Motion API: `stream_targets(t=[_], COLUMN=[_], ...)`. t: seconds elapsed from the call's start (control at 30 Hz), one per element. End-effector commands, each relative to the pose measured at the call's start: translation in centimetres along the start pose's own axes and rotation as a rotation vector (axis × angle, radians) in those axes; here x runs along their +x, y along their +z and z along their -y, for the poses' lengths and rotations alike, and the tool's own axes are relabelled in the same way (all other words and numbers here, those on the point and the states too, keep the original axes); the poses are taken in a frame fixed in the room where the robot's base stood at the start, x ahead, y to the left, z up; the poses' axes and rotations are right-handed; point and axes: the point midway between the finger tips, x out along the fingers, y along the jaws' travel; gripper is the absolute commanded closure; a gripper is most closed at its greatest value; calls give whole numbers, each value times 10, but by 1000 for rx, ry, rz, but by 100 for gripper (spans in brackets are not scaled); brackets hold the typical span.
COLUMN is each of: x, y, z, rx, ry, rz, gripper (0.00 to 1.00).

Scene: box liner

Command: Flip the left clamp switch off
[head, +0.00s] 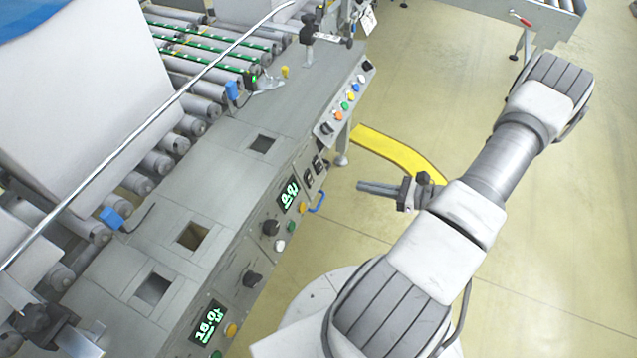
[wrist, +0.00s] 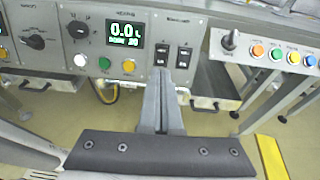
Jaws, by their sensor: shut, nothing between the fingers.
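Two black rocker switches sit side by side on the grey control panel, right of a green-lit display (wrist: 125,35). The left rocker switch (wrist: 161,54) and the right rocker switch (wrist: 183,57) show in the wrist view; their labels are too small to read. The switches also show small in the head view (head: 308,179). My gripper (wrist: 164,75) is shut and empty, its fingertips appearing just below the switches in the wrist view. In the head view my gripper (head: 362,187) points left at the panel, with open floor between them. The switch positions are hard to tell.
A black rotary knob (wrist: 77,29), white button (wrist: 80,61) and green button (wrist: 104,64) are left of the switches. A box with coloured buttons (wrist: 275,52) juts out at right. A yellow floor strip (head: 400,152) lies beyond my gripper.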

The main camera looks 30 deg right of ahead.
Motion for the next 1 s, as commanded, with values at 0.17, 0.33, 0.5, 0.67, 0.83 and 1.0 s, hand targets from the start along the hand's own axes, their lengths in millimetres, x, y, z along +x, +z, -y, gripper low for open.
stream_targets(t=[0.17, 0.33, 0.5, 0.67, 0.83, 1.0], x=[-2, -3, -1, 13, 46, 83], y=[-12, -12, -12, -12, -13, -13], z=[1, 1, 1, 1, 2, 3], rx=[27, 27, 27, 26, 26, 26], ry=[-33, -34, -33, -31, -29, -28], rz=[11, 11, 11, 13, 13, 12], gripper=[100, 100, 100, 100, 100, 100])
